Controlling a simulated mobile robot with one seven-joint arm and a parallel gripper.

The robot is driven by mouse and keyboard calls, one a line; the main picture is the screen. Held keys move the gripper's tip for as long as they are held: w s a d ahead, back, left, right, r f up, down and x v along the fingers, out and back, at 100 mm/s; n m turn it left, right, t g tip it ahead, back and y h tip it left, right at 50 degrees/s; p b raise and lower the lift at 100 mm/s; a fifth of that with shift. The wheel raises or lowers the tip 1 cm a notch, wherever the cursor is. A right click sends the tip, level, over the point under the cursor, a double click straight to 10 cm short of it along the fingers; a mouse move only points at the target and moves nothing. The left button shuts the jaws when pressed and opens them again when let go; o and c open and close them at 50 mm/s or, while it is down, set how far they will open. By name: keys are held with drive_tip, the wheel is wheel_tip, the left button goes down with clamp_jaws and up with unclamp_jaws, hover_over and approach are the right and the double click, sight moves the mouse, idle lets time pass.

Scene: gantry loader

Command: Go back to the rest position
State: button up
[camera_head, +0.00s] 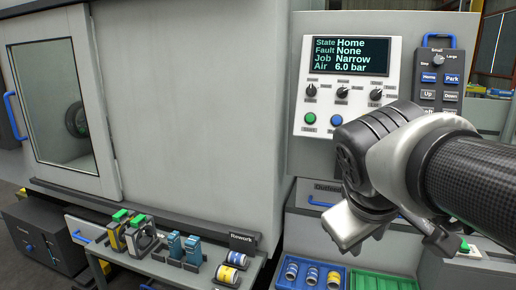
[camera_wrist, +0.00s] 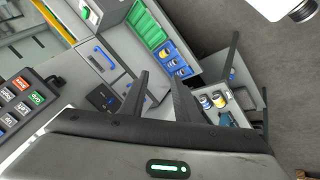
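My gripper (camera_head: 347,235) is raised in front of the machine's control panel, at right of centre in the head view. My arm reaches in from the right edge, and the fingers do not show clearly there. In the wrist view, the two dark fingers of my gripper (camera_wrist: 159,78) stand apart with nothing between them. The control panel (camera_head: 398,83) has a screen (camera_head: 349,57) reading State Home, Fault None, Job Narrow, Air 6.0 bar. A dark keypad (camera_head: 439,75) with blue Home and Park keys is to its right, its lower part hidden by my arm.
A blue bin (camera_head: 296,264) with several cans and a green tray (camera_head: 372,280) lie below my gripper. The machine door (camera_head: 55,95) has a blue handle at left. Open floor (camera_wrist: 285,70) shows in the wrist view.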

drive_tip(key=s+a+f+m+y, duration=0.3)
drive_tip(key=s+a+f+m, duration=0.15)
drive_tip(key=s+f, duration=0.2)
wheel_tip(320, 180, up, 15)
drive_tip(key=p, duration=1.4)
drive_tip(key=shift+d, duration=0.15)
drive_tip(key=shift+s+f, duration=0.1)
